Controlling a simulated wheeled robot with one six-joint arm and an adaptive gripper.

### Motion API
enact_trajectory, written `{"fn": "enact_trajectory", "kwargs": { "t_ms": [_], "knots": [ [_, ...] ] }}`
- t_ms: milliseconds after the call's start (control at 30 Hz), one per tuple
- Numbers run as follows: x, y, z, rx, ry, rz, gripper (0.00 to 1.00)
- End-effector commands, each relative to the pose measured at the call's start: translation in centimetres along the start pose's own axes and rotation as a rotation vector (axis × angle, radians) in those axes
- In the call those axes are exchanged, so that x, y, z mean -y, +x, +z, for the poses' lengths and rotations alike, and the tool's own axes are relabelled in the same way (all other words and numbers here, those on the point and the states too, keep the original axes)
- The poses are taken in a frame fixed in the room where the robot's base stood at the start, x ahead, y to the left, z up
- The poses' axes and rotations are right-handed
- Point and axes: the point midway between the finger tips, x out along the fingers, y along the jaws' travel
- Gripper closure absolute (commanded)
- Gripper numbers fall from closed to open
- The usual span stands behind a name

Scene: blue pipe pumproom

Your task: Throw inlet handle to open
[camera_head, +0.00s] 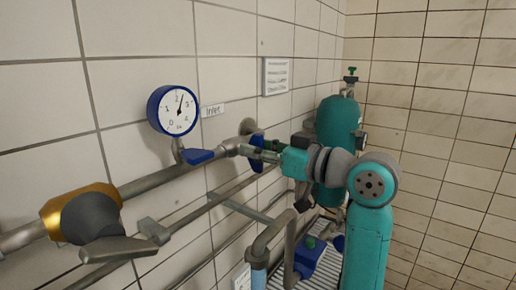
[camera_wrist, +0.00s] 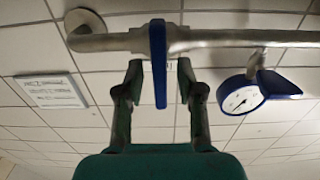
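The blue handle (camera_head: 257,139) stands across the wall pipe to the right of the "Inlet" label (camera_head: 212,110). In the wrist view this handle (camera_wrist: 158,68) hangs from the pipe between my two fingers. My gripper (camera_head: 252,153) reaches it from the right in the head view. In the wrist view my gripper (camera_wrist: 159,76) is open, one finger on each side of the handle, with a visible gap on both sides. The fingers partly hide the handle in the head view.
A blue-rimmed gauge (camera_head: 173,110) and a blue lever (camera_head: 197,156) sit left of the label. A yellow-and-grey valve part (camera_head: 85,214) is at lower left. A teal cylinder (camera_head: 338,126) stands behind my arm. Pipes and a blue fitting (camera_head: 318,258) lie below.

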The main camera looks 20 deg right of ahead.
Motion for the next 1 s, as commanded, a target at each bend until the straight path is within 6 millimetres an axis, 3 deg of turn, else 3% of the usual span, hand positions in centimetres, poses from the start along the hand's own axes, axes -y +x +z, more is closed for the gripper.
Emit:
{"fn": "enact_trajectory", "kwargs": {
  "t_ms": [233, 400, 767, 1000],
  "knots": [
    [-0.02, 0.08, 0.01, 0.000, 0.000, 0.000, 0.62],
    [-0.01, 0.07, 0.02, 0.000, 0.000, 0.000, 1.00],
    [0.02, 0.07, 0.03, 0.000, -0.017, 0.000, 1.00],
    [0.15, 0.07, 0.05, 0.001, -0.124, 0.000, 1.00]
  ]
}}
